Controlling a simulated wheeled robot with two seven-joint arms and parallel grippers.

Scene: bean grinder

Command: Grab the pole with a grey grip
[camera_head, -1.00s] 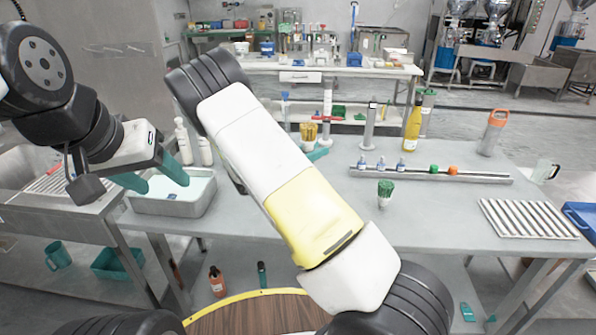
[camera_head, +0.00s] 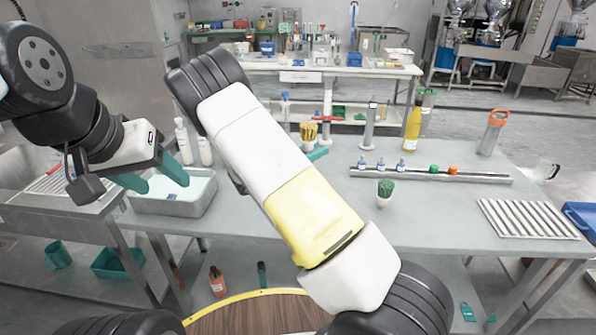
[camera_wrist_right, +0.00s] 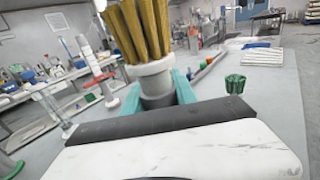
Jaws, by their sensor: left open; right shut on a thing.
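My right gripper (camera_wrist_right: 162,92) is shut on a brush with a grey grip (camera_wrist_right: 157,88), a pale collar and upright yellow bristles. The brush's yellow bristles (camera_head: 308,131) also show in the head view, just above the teal fingers of my right gripper (camera_head: 317,153). My right forearm hides part of the table there. My left gripper (camera_head: 160,180) is open and empty over the water-filled basin at the left. A slim grey upright pole on a round base (camera_head: 371,125) stands on the table, right of my right gripper and apart from it.
A ridged white tray (camera_head: 528,219) lies near the right edge. The table front is clear.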

